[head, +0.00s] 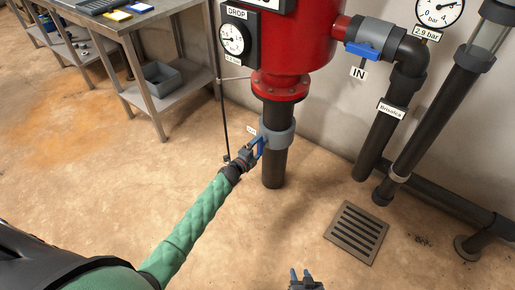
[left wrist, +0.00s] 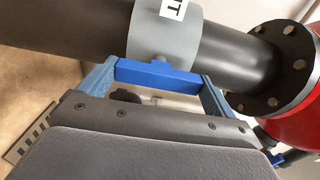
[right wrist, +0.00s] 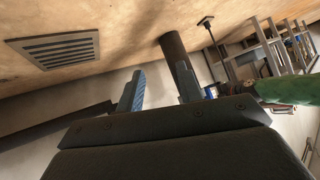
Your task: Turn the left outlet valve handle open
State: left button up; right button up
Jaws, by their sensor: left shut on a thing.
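A blue valve handle (head: 260,148) sits on the grey valve body (head: 280,136) of the dark vertical pipe under the red tank. In the left wrist view the blue handle (left wrist: 157,77) lies roughly along the pipe, in front of the grey collar (left wrist: 165,38) with a partly cut-off white label. My left gripper (head: 256,150) is shut on this handle, with one finger at each end of it (left wrist: 162,82). My right gripper (head: 303,277) is open and empty, low over the floor; its two separated fingers show in the right wrist view (right wrist: 160,85).
A second blue handle (head: 363,51) is on the "IN" pipe at upper right. The red tank (head: 290,40) stands above the held valve. A floor drain grate (head: 357,232) and dark pipes (head: 392,120) are at right. A metal table (head: 150,45) is at upper left. The floor between is clear.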

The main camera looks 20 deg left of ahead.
pick_arm(q)
jog(key=shift+a, duration=0.1)
jog(key=o, duration=0.7)
jog(key=shift+s+a, duration=0.1)
jog(key=shift+s, duration=0.35)
jog(key=v, duration=0.7)
pick_arm(e)
jog(key=shift+g, duration=0.7)
jog(key=s+f, duration=0.3)
jog(key=shift+d+f, duration=0.2)
jog(key=shift+d, duration=0.05)
pick_arm(q)
jog(key=shift+w, duration=0.1)
pick_arm(e)
jog(key=shift+w+r, duration=0.1)
jog(key=shift+r, duration=0.1)
